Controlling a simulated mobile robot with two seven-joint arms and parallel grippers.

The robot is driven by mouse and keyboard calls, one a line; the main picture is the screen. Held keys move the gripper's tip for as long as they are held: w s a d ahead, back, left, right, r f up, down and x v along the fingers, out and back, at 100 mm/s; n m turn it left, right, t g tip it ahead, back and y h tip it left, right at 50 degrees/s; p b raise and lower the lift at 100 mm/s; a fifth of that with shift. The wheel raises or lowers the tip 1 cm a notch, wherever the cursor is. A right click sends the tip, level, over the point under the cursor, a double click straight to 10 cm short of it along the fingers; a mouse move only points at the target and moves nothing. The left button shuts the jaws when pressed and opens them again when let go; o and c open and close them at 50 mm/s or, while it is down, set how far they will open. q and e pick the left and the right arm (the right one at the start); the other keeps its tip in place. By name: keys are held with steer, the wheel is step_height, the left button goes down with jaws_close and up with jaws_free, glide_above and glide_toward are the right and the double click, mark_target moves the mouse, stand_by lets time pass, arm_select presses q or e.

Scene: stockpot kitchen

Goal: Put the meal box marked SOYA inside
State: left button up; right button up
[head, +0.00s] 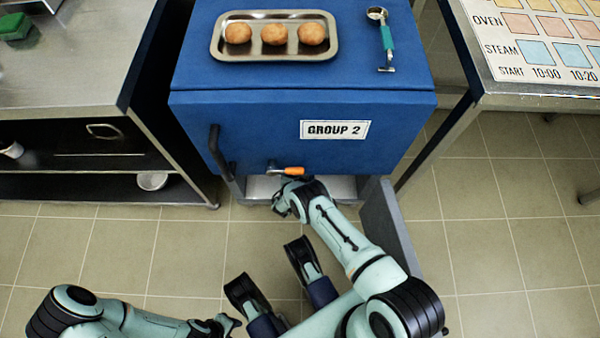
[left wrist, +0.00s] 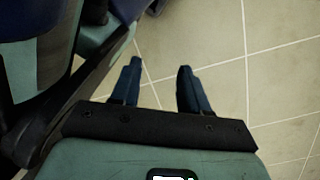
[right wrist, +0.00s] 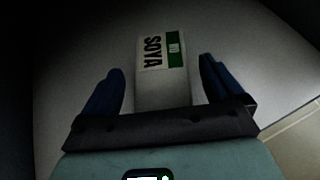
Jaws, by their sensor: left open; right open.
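The meal box marked SOYA (right wrist: 162,88) shows in the right wrist view, white with a green patch beside its black lettering. It rests on a pale flat surface. My right gripper (right wrist: 162,68) is open, with one finger on each side of the box and a gap visible at both sides. In the head view my right gripper (head: 283,200) is at the low opening under the blue GROUP 2 cabinet front (head: 290,130); the box is hidden there. My left gripper (left wrist: 161,66) is open and empty above the tiled floor.
An orange-handled latch (head: 292,171) sits just above the right gripper. A grey panel (head: 388,232) stands upright right of my right forearm. A tray (head: 330,20) with three buns and a teal-handled tool (head: 386,40) lie on top. Steel tables flank the cabinet; floor between is clear.

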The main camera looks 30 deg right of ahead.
steer(key=shift+r, duration=0.1)
steer(key=shift+a+r, duration=0.1)
steer(key=shift+r, duration=0.05)
arm_select(q)
steer(key=w+d+r+t+p, duration=0.1)
steer(key=w+r+t+p, duration=0.2)
steer(key=w, duration=0.5)
step_height(320, 180, up, 2)
steer(key=shift+w+r+m+p, duration=0.3)
steer(key=shift+w+p, duration=0.1)
steer(key=shift+p, duration=0.35)
arm_select(e)
steer(key=v, duration=1.1)
steer(key=shift+s+a, duration=0.3)
steer(key=shift+s, duration=0.05)
steer(key=shift+r, duration=0.1)
